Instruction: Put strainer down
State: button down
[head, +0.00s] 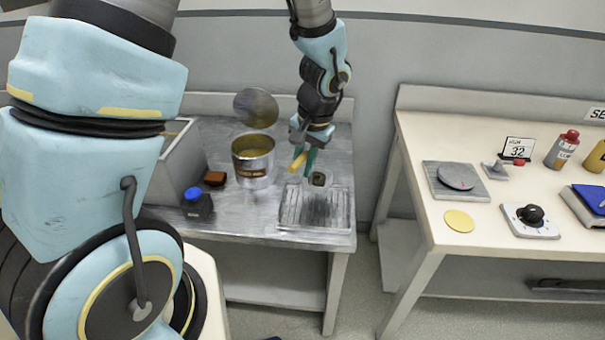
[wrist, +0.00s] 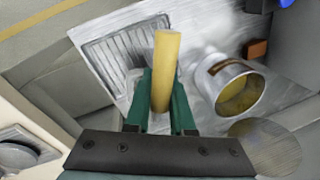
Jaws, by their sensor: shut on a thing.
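My gripper (head: 303,160) has green fingers shut on a yellow handle (head: 297,162), which I take to be the strainer's. In the wrist view the handle (wrist: 165,70) stands between the green fingers (wrist: 160,105). A small dark piece (head: 318,180) shows just below the fingers in the head view; I cannot tell whether it belongs to the strainer. The gripper hangs above a ribbed metal panel (head: 290,208) on the steel bench, with a dark shadow on it. The panel also shows in the wrist view (wrist: 100,58).
An open can with yellow contents (head: 253,172) stands left of my gripper, a round grey disc (head: 256,108) behind it. A blue-capped bottle (head: 197,205), a brown block (head: 214,178) and a grey bin (head: 176,165) are further left. A second table (head: 480,225) stands right, across a gap.

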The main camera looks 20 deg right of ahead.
notch_tip(320, 180, down, 3)
dwell(0.3)
jog(key=shift+f+b, duration=0.45)
jog(key=shift+f, duration=0.15)
jog(key=c, duration=0.8)
grip_release()
jog(key=shift+o, duration=0.2)
